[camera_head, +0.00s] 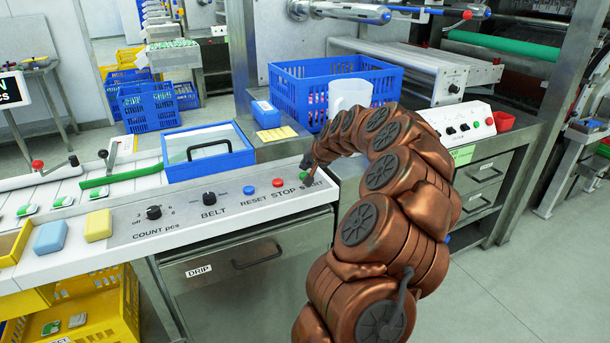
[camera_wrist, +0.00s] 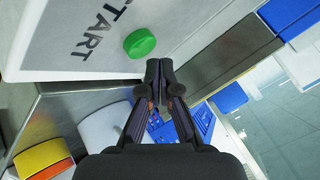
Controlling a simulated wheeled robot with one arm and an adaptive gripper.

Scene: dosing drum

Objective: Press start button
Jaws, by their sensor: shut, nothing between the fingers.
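The green start button (camera_wrist: 140,42) sits on the pale panel beside the START lettering (camera_wrist: 96,38) in the wrist view. My gripper (camera_wrist: 159,66) is shut and empty, its fingertips just below and right of the button in that picture. A small gap shows between the fingertips and the green cap; I see no contact. In the head view my gripper (camera_head: 307,164) is at the right end of the control panel (camera_head: 225,206), over the START label, and mostly covers the button there.
Left of START on the panel are a red STOP button (camera_head: 277,182), a blue RESET button (camera_head: 249,190) and black knobs. A blue tray (camera_head: 209,163) and a blue crate (camera_head: 287,98) stand behind. A second panel (camera_head: 459,121) lies to the right.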

